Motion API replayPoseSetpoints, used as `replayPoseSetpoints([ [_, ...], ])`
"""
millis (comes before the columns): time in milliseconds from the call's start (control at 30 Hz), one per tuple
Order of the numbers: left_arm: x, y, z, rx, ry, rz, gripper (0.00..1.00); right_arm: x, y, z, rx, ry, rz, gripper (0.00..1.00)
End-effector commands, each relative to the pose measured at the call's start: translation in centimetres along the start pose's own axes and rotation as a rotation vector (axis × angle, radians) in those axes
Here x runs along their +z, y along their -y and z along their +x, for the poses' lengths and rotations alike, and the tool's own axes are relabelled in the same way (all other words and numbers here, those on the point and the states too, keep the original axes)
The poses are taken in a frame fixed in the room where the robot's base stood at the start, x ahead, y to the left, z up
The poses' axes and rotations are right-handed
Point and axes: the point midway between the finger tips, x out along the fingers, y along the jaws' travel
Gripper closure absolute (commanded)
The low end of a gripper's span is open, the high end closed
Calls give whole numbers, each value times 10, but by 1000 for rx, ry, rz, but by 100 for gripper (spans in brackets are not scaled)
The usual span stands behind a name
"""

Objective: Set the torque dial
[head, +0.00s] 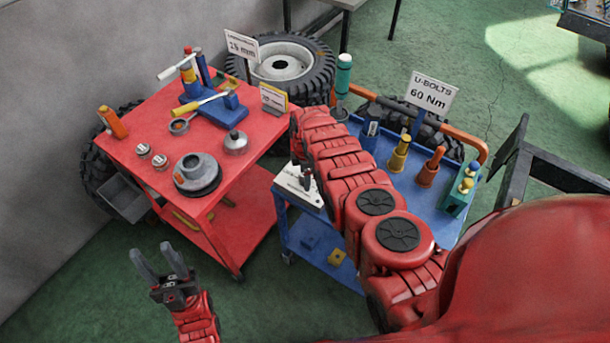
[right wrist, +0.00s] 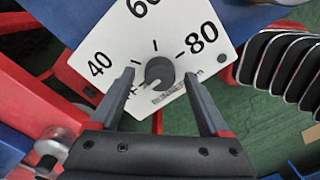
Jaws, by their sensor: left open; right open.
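The torque dial is a dark round knob (right wrist: 160,73) on a white plate (right wrist: 208,63) marked 40, 60 and 80, with partly hidden lettering at lower left. A pale mark on the knob seems to point down-left, toward that lettering. My right gripper (right wrist: 160,77) is open, one fingertip on each side of the knob, with visible gaps; I cannot tell the depth. In the head view the plate (head: 291,185) lies at the blue cart's left corner, partly hidden by my right arm. My left gripper (head: 160,263) is open and empty above the floor, front left.
A sign (head: 429,93) reads "U-BOLTS 60 Nm". The blue cart (head: 385,150) holds several coloured sockets and an orange-handled bar (head: 420,119). The red cart (head: 140,149) on the left carries tools and round parts. Green floor between my left gripper and the carts is clear.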

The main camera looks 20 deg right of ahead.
Motion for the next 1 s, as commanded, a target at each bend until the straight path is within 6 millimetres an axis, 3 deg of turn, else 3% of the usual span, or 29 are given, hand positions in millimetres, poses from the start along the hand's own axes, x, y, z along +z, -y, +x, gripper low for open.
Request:
replayPoseSetpoints([
  [67,0,0,0,0,0,0,55,0,0,0,0,0,0,26],
  [467,0,0,0,0,0,0,55,0,0,0,0,0,0,98],
  [767,0,0,0,0,0,0,55,0,0,0,0,0,24,100],
  [1000,0,0,0,0,0,0,55,0,0,0,0,0,138,100],
])
